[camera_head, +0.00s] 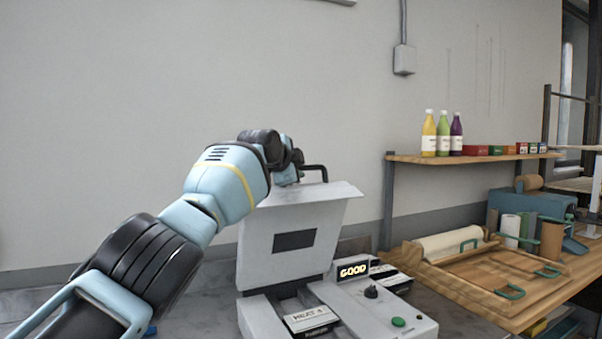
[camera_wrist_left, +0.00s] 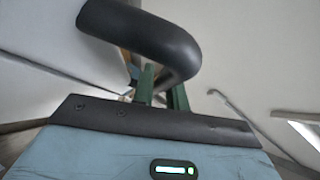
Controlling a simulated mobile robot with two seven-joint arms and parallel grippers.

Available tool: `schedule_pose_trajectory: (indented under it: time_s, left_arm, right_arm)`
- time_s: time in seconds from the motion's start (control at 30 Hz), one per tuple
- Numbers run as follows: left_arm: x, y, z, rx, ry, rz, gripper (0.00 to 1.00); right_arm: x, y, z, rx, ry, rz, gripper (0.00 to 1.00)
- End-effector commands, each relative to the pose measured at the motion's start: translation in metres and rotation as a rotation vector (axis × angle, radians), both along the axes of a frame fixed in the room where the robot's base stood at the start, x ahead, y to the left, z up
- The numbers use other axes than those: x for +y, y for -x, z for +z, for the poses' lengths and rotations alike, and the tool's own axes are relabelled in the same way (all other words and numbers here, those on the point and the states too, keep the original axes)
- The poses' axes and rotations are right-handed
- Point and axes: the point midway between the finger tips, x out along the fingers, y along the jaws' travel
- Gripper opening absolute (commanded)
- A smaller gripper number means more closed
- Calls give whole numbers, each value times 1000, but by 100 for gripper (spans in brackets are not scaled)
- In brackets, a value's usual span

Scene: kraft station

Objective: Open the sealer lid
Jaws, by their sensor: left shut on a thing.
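The sealer (camera_head: 370,310) stands on the counter with its grey lid (camera_head: 265,245) raised and tilted back, its dark window facing me. A black bent lid handle (camera_head: 318,167) sticks out at the lid's top edge. It also fills the upper part of the left wrist view (camera_wrist_left: 150,35). My left gripper (camera_head: 294,174) is at the lid's top, shut on the handle; its green fingers (camera_wrist_left: 162,85) show partly behind the handle in the left wrist view. The fingertips are hard to see in the head view. My right gripper is out of view.
The sealer has a lit "GOOD" display (camera_head: 353,270), a black knob (camera_head: 371,292) and a green button (camera_head: 398,322). A labelled block (camera_head: 311,319) sits in its front opening. A wooden bench (camera_head: 540,300) and a shelf with bottles (camera_head: 443,134) stand to the right.

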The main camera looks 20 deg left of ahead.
Motion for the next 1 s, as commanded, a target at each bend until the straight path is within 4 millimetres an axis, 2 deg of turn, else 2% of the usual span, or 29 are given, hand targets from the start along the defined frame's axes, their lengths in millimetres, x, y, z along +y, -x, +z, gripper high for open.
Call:
schedule_pose_trajectory:
  time_s: [0.03,0.5,0.53,0.57,1.0]
  left_arm:
    - [1,-1,-5,13,4,1,0]
    - [2,0,-5,16,7,1,0]
    - [2,0,-5,16,7,1,18]
    - [2,0,-5,16,7,1,22]
    - [2,1,-1,10,8,0,23]
  right_arm:
    - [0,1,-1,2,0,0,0]
    - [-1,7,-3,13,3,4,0]
    - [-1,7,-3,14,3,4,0]
    - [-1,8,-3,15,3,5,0]
    - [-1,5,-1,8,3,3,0]
